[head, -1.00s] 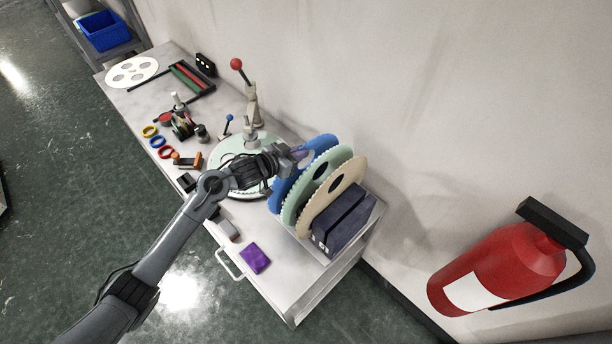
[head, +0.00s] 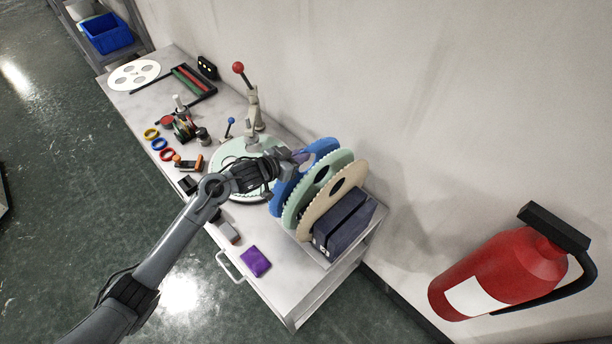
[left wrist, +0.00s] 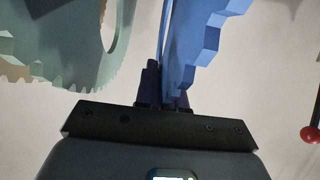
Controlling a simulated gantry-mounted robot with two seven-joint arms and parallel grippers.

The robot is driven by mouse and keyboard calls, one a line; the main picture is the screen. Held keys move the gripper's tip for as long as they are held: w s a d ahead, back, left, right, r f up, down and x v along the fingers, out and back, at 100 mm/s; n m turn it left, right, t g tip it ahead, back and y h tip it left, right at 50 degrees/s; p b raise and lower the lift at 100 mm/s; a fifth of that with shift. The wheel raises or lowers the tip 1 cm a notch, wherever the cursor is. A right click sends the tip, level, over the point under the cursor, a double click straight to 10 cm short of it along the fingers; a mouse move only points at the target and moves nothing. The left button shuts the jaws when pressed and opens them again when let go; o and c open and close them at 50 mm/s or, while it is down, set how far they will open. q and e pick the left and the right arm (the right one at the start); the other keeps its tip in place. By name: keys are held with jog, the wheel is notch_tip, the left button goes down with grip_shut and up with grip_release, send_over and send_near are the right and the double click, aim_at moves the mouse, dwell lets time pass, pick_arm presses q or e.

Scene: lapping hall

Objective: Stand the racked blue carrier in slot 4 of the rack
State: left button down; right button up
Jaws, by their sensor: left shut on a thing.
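My left gripper (head: 298,157) is shut on the blue carrier (head: 287,191), a toothed disc standing on edge. In the left wrist view the dark fingers (left wrist: 163,88) pinch the blue carrier (left wrist: 207,40) by its edge. A pale green carrier (head: 322,178) and a beige carrier (head: 330,205) stand beside it in a row. The dark navy slotted block (head: 342,226) at the row's near end looks like part of the rack. The slot under the blue carrier is hidden, so I cannot tell whether it is seated. My right gripper is not in view.
A lapping machine with a round pale plate (head: 228,160) and a red-knobbed lever (head: 239,69) stands just left of the carriers. A purple pad (head: 255,261) lies near the bench's front edge. The wall is close behind. A fire extinguisher (head: 497,266) is at right.

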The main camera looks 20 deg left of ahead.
pick_arm(q)
jog(key=shift+r, duration=0.3)
